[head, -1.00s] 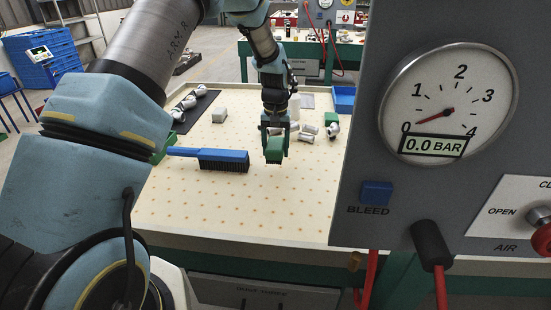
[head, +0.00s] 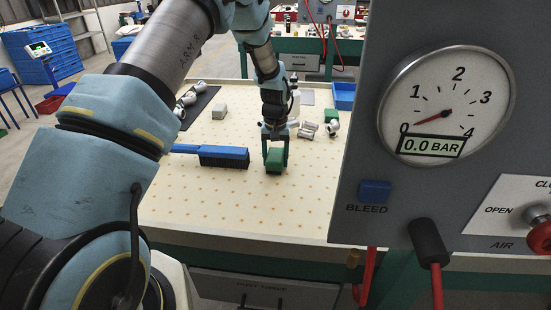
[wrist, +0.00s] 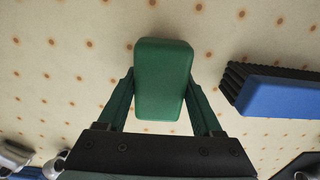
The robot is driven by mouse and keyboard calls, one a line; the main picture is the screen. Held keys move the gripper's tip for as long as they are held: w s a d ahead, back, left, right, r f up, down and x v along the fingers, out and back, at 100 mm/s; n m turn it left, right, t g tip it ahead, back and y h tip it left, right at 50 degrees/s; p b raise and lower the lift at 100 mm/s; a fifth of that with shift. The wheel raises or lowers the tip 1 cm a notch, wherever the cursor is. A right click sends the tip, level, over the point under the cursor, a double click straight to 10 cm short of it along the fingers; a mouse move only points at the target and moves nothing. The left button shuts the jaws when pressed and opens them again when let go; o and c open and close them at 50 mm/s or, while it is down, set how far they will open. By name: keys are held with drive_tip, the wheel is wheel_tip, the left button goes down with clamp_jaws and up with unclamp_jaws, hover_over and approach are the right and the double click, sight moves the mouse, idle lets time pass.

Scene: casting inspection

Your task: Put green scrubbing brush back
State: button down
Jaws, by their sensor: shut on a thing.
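The green scrubbing brush (head: 274,161) is a block with a rounded green back. My gripper (head: 275,152) points down and is shut on it, one finger on each side. In the wrist view the brush (wrist: 163,75) fills the space between the green fingers of my gripper (wrist: 162,88), its bristles hidden underneath. It is low over the perforated cream table top (head: 225,205); I cannot tell whether it touches the surface.
A blue long-handled brush (head: 224,153) lies close left of my gripper, also in the wrist view (wrist: 283,98). A gauge panel (head: 365,120) blocks the right. The table front is clear.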

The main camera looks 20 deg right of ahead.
sight(275, 153)
drive_tip(key=shift+c, duration=0.2)
unclamp_jaws()
drive_tip(key=shift+r+p, duration=0.5)
drive_tip(key=shift+r, duration=0.05)
drive_tip(key=shift+r+b, duration=0.35)
drive_tip(key=shift+b, duration=0.2)
wheel_tip(275, 153, up, 10)
drive_tip(key=b, duration=0.3)
drive_tip(key=shift+w+f, duration=0.1)
drive_tip(key=s+a+r+n, duration=0.1)
drive_tip(key=s+a+r, duration=0.1)
drive_tip(key=a, duration=0.8)
drive_tip(key=s+a+r+n, duration=0.1)
drive_tip(key=a+r, duration=0.1)
drive_tip(key=a, duration=0.9)
drive_tip(key=s+a+n+t, duration=0.1)
drive_tip(key=s+a+n, duration=0.1)
drive_tip(key=s+a, duration=0.9)
drive_tip(key=shift+s+a+f+n+t, duration=0.2)
drive_tip(key=shift+s+a+n+t, duration=0.1)
drive_tip(key=shift+a, duration=0.8)
